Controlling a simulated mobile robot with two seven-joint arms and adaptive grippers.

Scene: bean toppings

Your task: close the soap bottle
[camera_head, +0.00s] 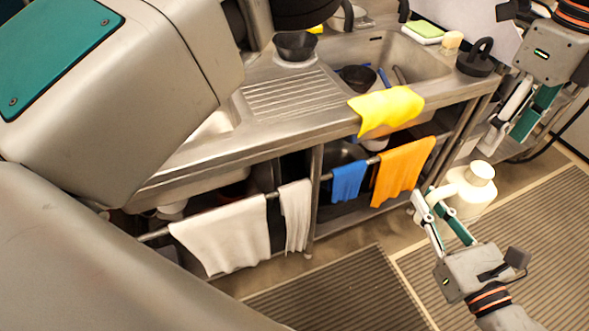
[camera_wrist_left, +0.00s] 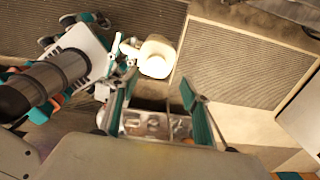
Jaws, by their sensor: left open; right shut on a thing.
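The cream soap bottle (camera_head: 474,196) is held upright in front of the counter's right end, clear of the worktop. It also shows in the left wrist view (camera_wrist_left: 157,57). Its top end is a round cream piece; I cannot tell whether that is a cap or a bare neck. My right gripper (camera_head: 428,201) is shut on the bottle's side handle, on the left of the bottle. My left gripper (camera_head: 505,142) is open and empty, above and right of the bottle. In the left wrist view its fingers (camera_wrist_left: 158,82) point toward the bottle with a gap between.
The metal sink counter (camera_head: 237,148) runs along the back, with a yellow cloth (camera_head: 388,108) over its edge. White, blue and orange towels (camera_head: 402,168) hang on its rail. A black object (camera_head: 480,60) stands by the sink. Ribbed mats (camera_head: 345,295) cover the floor.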

